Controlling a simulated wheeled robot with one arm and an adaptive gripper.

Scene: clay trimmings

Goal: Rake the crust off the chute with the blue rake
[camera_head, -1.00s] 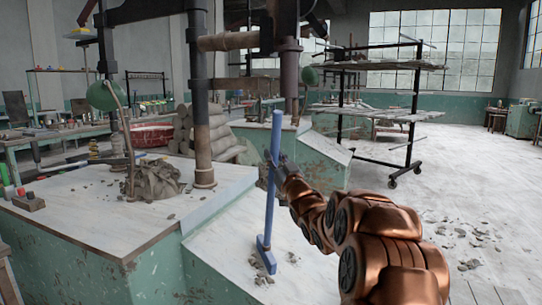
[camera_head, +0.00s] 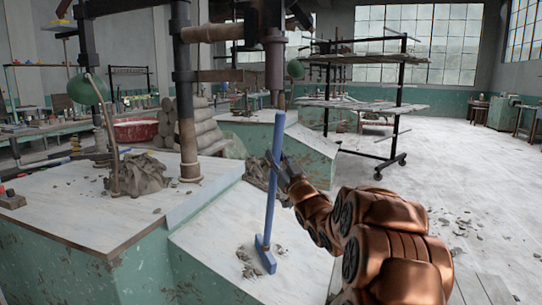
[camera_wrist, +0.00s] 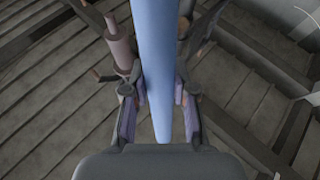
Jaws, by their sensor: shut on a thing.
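The blue rake (camera_head: 271,190) stands nearly upright, leaning slightly, in the head view. Its flat head (camera_head: 264,254) is down at the sloped pale face of the chute (camera_head: 215,235); I cannot tell whether it touches. Grey crust crumbs (camera_head: 246,263) lie on the chute around the head. My gripper (camera_head: 280,174) is shut on the rake's handle above its middle. In the wrist view the handle (camera_wrist: 158,60) runs between both fingers (camera_wrist: 160,100).
A clay lump (camera_head: 140,175) and crumbs lie on the bench top (camera_head: 75,205) at left, beside a dark vertical post (camera_head: 186,110). Stacked clay rolls (camera_head: 195,128) and a metal rack (camera_head: 375,105) stand behind. Open floor (camera_head: 455,160) with scattered debris lies at right.

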